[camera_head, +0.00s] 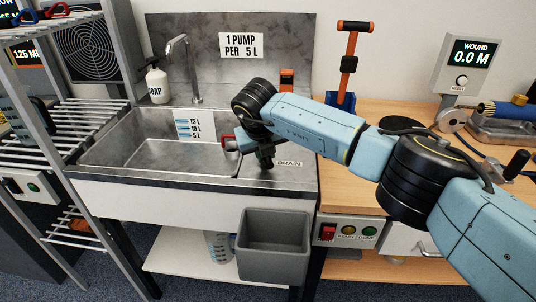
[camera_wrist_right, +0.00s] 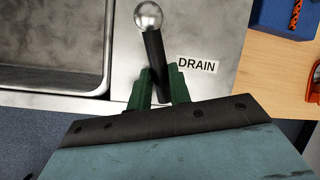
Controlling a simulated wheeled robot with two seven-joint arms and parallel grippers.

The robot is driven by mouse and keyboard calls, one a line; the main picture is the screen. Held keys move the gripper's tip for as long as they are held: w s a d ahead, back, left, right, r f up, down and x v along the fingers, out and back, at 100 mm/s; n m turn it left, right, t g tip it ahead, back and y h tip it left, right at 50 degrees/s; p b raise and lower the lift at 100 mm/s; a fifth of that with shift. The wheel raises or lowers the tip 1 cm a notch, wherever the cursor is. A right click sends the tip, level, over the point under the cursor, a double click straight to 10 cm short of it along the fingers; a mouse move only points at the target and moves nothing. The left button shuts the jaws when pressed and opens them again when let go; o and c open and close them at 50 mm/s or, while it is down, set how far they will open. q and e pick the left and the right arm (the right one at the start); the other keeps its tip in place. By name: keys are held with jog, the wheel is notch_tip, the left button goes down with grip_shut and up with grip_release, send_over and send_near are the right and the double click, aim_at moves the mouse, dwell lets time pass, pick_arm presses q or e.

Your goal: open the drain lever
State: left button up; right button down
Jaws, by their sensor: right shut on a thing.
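The drain lever (camera_wrist_right: 155,58) is a black handle with a silver ball at its end, on the steel counter beside the DRAIN label (camera_wrist_right: 197,65). My right gripper (camera_wrist_right: 161,85) is shut on the lever's black handle, with one green finger on each side. In the head view my right gripper (camera_head: 264,158) is at the sink's right side, and my arm and wrist hide most of the lever there. The DRAIN label (camera_head: 290,164) lies just right of the gripper. The sink basin (camera_head: 150,150) is to its left. My left gripper is not in view.
A soap bottle (camera_head: 157,82) and a faucet (camera_head: 185,65) stand behind the basin. A grey bin (camera_head: 273,245) is below the counter's front edge. A metal rack (camera_head: 75,125) stands left. The wooden bench (camera_head: 375,112) on the right holds tools and a wound-length display (camera_head: 468,62).

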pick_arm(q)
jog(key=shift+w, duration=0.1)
pick_arm(e)
jog(key=shift+a+r, duration=0.1)
jog(key=c, duration=1.3)
grip_release()
jog(key=shift+s+r, duration=0.1)
jog(key=shift+r, duration=0.2)
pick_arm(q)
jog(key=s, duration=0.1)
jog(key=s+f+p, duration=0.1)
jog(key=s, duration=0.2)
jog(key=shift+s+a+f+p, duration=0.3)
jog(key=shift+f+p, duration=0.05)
pick_arm(e)
jog(key=d+v, duration=0.1)
jog(key=v, duration=1.1)
jog(key=shift+a+r, duration=0.35)
jog(key=shift+a, duration=0.2)
jog(key=shift+s, duration=0.15)
